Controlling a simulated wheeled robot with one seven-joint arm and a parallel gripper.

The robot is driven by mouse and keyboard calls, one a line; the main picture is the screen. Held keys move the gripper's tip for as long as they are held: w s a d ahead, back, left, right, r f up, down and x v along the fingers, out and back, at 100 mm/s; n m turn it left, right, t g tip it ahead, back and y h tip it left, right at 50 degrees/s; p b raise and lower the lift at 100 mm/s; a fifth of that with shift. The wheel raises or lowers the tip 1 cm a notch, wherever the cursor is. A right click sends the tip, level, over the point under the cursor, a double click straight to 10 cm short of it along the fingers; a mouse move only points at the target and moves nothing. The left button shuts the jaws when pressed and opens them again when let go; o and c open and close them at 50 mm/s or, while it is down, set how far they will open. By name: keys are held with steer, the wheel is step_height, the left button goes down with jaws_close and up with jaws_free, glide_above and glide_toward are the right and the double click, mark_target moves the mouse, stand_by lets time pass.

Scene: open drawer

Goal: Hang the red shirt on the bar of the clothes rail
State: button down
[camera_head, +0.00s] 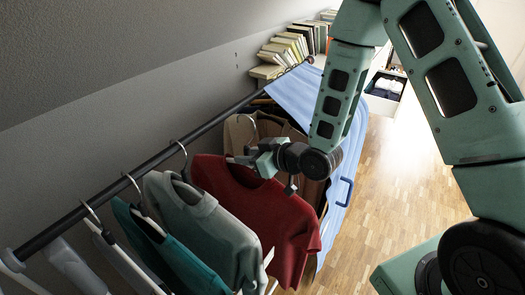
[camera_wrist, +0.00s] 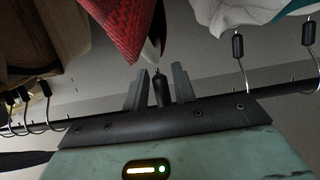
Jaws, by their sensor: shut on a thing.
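The red shirt (camera_head: 262,212) hangs between a grey-green shirt and a brown garment in the head view. In the wrist view its red cloth (camera_wrist: 112,30) is at the upper left of the fingers. My gripper (camera_head: 262,160) is at the shirt's neck, beside the bar of the clothes rail (camera_head: 105,194). In the wrist view my gripper (camera_wrist: 157,78) is shut on the dark neck of the shirt's hanger (camera_wrist: 161,91). The bar (camera_wrist: 284,89) runs across behind my gripper. The hanger's hook is hidden, so I cannot tell whether it is over the bar.
A grey-green shirt (camera_head: 205,228) and a teal garment (camera_head: 165,255) hang on the left side. A brown garment (camera_head: 240,133) and a blue cloth (camera_head: 296,92) are beyond the red shirt. Books (camera_head: 285,48) stand by the wall. Wooden floor (camera_head: 385,165) is clear at the right.

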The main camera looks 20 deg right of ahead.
mark_target(220, 154)
steer(key=shift+w+a+r, duration=0.1)
steer(key=shift+a+r, duration=0.1)
steer(key=shift+a, duration=0.35)
steer(key=shift+w+a+p, duration=0.25)
steer(key=shift+w+a, duration=0.6)
steer(key=shift+w, duration=0.3)
steer(key=shift+w+a+p, duration=0.3)
steer(key=shift+w+a, duration=0.5)
steer(key=shift+w, duration=0.3)
steer(key=shift+w+a+p, duration=0.25)
steer(key=shift+w+a, duration=0.6)
steer(key=shift+w, duration=0.3)
steer(key=shift+w+f+b, duration=0.1)
steer(key=shift+f+b, duration=1)
steer(key=shift+f, duration=0.2)
steer(key=c, duration=1.1)
jaws_free()
steer(key=shift+o, duration=0.2)
